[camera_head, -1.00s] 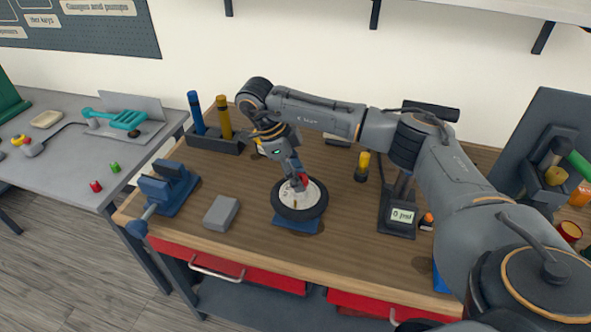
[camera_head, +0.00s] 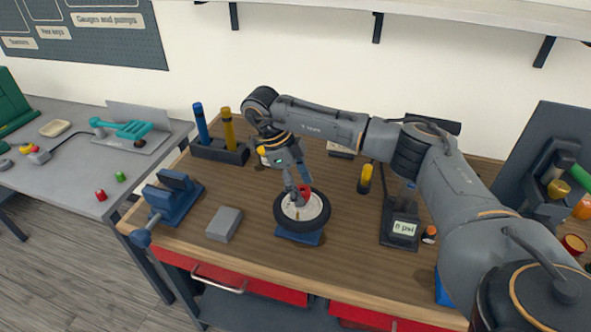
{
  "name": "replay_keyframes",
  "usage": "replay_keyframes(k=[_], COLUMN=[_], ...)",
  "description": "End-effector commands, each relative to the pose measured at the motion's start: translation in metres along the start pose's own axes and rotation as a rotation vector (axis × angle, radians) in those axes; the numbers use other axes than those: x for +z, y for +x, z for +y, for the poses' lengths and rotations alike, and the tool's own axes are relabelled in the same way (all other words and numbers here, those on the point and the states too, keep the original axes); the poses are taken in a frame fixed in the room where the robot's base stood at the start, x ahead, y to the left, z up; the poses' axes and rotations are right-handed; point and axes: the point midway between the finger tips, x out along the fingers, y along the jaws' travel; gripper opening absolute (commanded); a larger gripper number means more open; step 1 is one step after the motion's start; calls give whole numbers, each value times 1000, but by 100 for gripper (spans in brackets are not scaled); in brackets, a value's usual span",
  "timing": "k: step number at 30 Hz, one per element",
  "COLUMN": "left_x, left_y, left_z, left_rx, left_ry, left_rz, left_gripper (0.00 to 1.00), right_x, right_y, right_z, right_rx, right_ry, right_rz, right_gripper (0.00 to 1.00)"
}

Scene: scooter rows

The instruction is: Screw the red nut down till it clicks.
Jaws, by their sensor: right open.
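A wheel with a black tire and pale hub (camera_head: 289,211) lies flat on a blue stand (camera_head: 299,238) on the wooden bench. A small red piece, which looks like the red nut (camera_head: 305,190), shows above the hub. My right gripper (camera_head: 299,193) points down over the hub with its jaws open, its fingers close beside the red piece. I cannot tell whether they touch it, and they partly hide it. My left gripper is not in view.
A blue vise (camera_head: 173,198) and grey block (camera_head: 224,224) are left of the wheel. A holder with blue and yellow handles (camera_head: 220,150) stands behind. A gauge (camera_head: 404,228) and yellow-topped bottle (camera_head: 365,178) are to the right. The bench front is mostly clear.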

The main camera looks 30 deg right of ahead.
Motion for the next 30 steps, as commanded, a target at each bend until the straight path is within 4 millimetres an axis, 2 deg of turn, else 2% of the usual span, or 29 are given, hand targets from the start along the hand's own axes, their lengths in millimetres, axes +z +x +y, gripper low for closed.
replay_keyframes(k=[12,16,22,30], left_x=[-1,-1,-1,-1], left_y=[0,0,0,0], left_z=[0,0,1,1], left_rx=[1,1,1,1], left_ry=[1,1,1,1], left_rz=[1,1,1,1], left_gripper=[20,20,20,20], right_x=[-3,-4,-4,-4], right_y=[-77,-95,-109,-110], right_z=[0,1,1,1], right_rx=[-4,-3,1,1], right_ry=[5,4,4,4], right_rz=[-1,0,1,2], right_gripper=[65,65,65,65])
